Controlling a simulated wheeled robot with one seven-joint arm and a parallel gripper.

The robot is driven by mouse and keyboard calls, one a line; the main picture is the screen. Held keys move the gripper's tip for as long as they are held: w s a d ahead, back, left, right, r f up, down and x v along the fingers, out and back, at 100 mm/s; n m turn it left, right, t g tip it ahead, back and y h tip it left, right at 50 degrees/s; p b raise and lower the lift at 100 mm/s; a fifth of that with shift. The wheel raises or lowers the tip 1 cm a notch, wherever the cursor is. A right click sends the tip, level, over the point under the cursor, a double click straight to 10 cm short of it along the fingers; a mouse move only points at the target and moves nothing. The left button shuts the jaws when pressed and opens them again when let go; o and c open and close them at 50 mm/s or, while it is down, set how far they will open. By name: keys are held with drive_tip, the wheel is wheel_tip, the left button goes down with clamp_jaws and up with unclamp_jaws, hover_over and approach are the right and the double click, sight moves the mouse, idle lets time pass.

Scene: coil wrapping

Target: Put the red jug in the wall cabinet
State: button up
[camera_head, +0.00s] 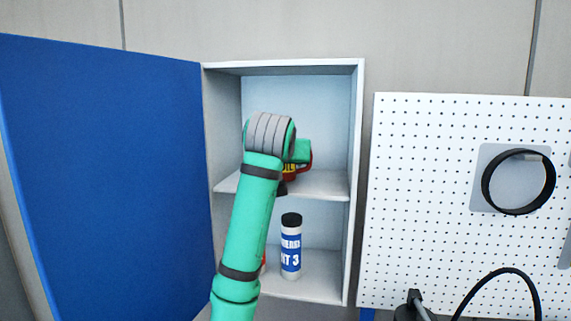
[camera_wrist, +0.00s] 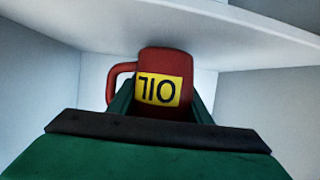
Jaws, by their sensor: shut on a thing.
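The red jug (camera_wrist: 158,62) has a yellow label reading OIL, upside down in the wrist view, and a handle at its left there. My gripper (camera_wrist: 160,108) is shut on the jug, a finger at each side. In the head view the jug (camera_head: 290,173) is mostly hidden behind my arm. A bit of its label and its red handle show over the upper level of the open wall cabinet (camera_head: 333,185). The jug looks upright, close to the middle shelf. I cannot tell if it touches the shelf.
A white bottle (camera_head: 291,250) with a black cap and blue label stands on the cabinet's lower level. The blue door (camera_head: 110,180) is open to the left. A pegboard (camera_head: 420,200) with a black ring (camera_head: 487,190) is at the right. The upper level has free room.

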drive_tip(key=shift+f, duration=0.35)
drive_tip(key=shift+f, duration=0.1)
drive_tip(key=o, duration=1.2)
drive_tip(key=shift+s, duration=0.1)
drive_tip(key=v, duration=1.2)
